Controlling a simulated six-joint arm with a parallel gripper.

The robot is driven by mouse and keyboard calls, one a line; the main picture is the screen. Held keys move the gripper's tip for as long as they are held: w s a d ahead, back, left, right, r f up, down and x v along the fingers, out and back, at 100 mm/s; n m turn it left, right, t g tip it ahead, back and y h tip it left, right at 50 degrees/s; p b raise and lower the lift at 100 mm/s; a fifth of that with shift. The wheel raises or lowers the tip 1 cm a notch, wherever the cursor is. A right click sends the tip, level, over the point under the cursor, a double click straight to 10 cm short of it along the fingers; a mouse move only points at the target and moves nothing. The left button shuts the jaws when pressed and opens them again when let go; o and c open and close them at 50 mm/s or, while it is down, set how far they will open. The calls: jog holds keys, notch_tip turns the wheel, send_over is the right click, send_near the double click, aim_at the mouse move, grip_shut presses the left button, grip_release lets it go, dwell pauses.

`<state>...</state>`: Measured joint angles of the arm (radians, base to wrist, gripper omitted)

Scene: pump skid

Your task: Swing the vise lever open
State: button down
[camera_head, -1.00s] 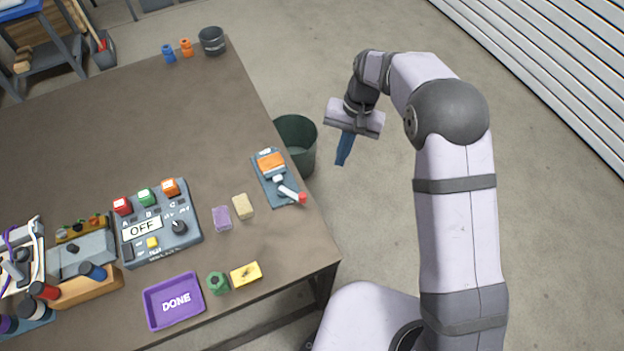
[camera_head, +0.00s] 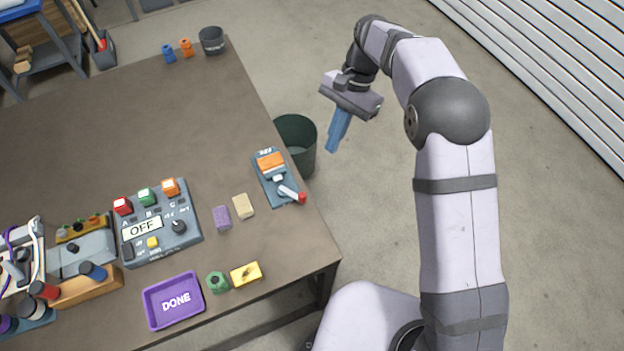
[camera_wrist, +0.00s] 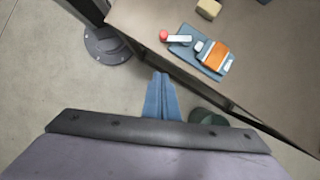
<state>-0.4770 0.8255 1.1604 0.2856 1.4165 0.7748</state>
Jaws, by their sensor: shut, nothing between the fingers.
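The vise (camera_head: 272,174) is a blue-grey base with an orange block, near the table's right edge. Its lever (camera_head: 289,193) is a pale bar with a red tip, pointing toward the lower right, at the table edge. In the wrist view the vise (camera_wrist: 213,56) and its lever (camera_wrist: 178,38) with the red knob lie ahead of my gripper on the table. My gripper (camera_head: 333,149) has blue fingers and is shut and empty. It hangs beyond the table's right edge, up and to the right of the vise, apart from it. The fingers also show in the wrist view (camera_wrist: 160,77).
A dark green bin (camera_head: 297,142) stands on the floor beside the table, below and left of my gripper. A tan block (camera_head: 243,206) and a purple block (camera_head: 222,217) lie left of the vise. A control box (camera_head: 157,222) stands further left. The table's middle is clear.

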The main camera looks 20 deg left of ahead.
jog(key=p, duration=0.4)
send_near(292, 192)
jog(key=w+d+f, duration=0.2)
jog(key=d+f, duration=0.3)
jog(key=s, duration=0.1)
jog(key=s+a+p, duration=0.1)
jog(key=s, duration=0.1)
jog(key=shift+s+a+r+p, duration=0.15)
jog(key=shift+a+r+p, duration=0.1)
jog(key=shift+a+p, duration=0.1)
